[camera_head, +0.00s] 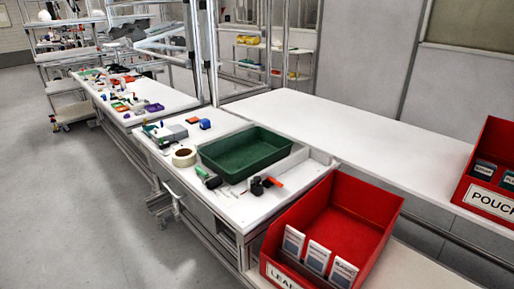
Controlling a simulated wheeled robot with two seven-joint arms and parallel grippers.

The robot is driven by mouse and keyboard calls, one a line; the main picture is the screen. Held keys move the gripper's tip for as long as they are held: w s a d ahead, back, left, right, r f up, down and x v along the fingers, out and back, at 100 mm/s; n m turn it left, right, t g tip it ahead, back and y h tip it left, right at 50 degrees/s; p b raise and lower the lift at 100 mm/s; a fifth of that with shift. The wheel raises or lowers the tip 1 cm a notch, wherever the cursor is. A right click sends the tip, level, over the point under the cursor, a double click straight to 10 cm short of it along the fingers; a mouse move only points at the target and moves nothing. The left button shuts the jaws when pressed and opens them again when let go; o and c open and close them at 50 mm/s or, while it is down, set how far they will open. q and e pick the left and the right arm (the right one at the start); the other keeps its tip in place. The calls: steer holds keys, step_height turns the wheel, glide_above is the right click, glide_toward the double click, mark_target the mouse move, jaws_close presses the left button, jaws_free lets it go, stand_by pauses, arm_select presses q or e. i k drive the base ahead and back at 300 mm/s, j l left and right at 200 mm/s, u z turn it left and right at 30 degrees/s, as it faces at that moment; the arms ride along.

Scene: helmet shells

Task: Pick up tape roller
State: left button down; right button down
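A cream tape roll (184,156) lies flat on the white workbench (233,207), left of the green tray. A black and orange tool (261,186), which looks like a tape roller or dispenser, lies at the bench's front right, between the green tray and the large red bin. It is small in the picture and its details are unclear. A small blue and orange item (205,123) sits farther back on the same bench. Neither of my grippers shows in the head view.
A green tray (246,155) stands on the bench. A green-handled tool (208,177) lies at the front. A red bin (352,214) with white packs stands nearest; another red bin (489,175) is at right. Grey floor (80,200) at left is open.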

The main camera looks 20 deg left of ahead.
mark_target(215, 182)
steer(key=u, duration=1.15)
steer(key=z, duration=0.3)
